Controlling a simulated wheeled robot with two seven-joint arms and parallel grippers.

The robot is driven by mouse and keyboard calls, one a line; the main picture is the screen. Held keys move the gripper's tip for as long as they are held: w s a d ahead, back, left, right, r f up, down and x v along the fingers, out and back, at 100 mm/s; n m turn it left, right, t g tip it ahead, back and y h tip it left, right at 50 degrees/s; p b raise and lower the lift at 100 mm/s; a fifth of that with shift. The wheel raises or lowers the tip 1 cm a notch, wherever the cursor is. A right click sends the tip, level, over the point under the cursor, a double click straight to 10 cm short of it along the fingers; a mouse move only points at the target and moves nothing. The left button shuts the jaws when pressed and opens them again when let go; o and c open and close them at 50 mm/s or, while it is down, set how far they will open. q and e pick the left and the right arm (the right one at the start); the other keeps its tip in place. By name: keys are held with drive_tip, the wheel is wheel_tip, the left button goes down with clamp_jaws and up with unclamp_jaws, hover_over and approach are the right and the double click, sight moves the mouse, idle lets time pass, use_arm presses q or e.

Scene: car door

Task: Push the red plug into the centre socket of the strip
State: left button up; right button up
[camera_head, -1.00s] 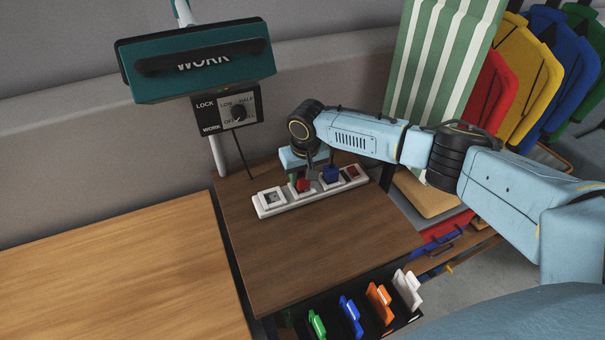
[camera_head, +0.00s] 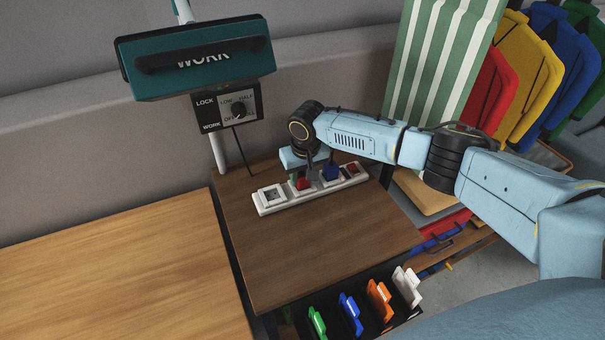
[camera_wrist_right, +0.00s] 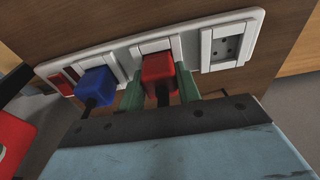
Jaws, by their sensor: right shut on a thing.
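A white socket strip (camera_head: 283,205) lies on the dark wooden top and also shows in the right wrist view (camera_wrist_right: 125,41). The red plug (camera_wrist_right: 157,70) is at the strip's centre socket, its front overlapping that socket; I cannot tell how deep it sits. My right gripper (camera_wrist_right: 160,92) is shut on it, with a green finger on each side. In the head view the red plug (camera_head: 304,183) is partly hidden by the right gripper (camera_head: 303,175). A blue plug (camera_wrist_right: 96,86) sits in the neighbouring socket. The socket at the other side (camera_wrist_right: 228,48) is empty. My left gripper is not in view.
A red switch (camera_head: 351,169) is at the strip's right end. A control box (camera_head: 226,108) with a knob stands behind the top. Coloured clips (camera_head: 350,315) stand in a dark bin in front. The dark wooden top (camera_head: 310,250) in front of the strip is clear.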

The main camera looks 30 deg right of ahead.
drive_tip(key=shift+f, duration=0.15)
drive_tip(key=o, duration=1.1)
drive_tip(key=r, duration=0.4)
drive_tip(key=s+r+p, duration=0.1)
drive_tip(key=r, duration=0.4)
drive_tip(key=s+r, duration=0.1)
drive_tip(key=r, duration=0.3)
drive_tip(key=shift+a+r+p, duration=0.1)
drive_tip(key=shift+r+p, duration=0.05)
drive_tip(key=shift+p, duration=0.25)
